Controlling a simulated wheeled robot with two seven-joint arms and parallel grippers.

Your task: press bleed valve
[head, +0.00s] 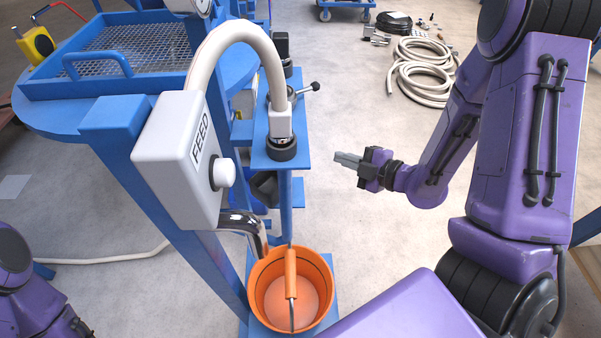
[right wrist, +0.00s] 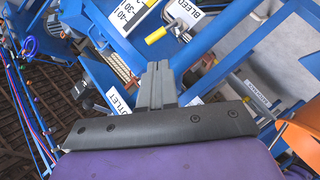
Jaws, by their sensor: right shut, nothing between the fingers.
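In the right wrist view a white label reading "BLEED" (right wrist: 182,14) sits on blue framework at the top. A yellow-tipped grey stem (right wrist: 155,36) sticks out just below and left of this label; I cannot tell for certain that it is the bleed valve. My right gripper (head: 347,160) is shut and empty, in open air to the right of the blue post in the head view. Its closed fingers (right wrist: 158,75) point up in the wrist view, below the yellow tip and apparently apart from it. The left gripper is out of view.
A white box marked "FEED" (head: 180,160) with a round white button (head: 222,174) stands on the blue frame. An orange bucket (head: 266,312) sits below a dark spout (head: 245,228). Coiled hose (head: 422,70) lies on the open floor behind.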

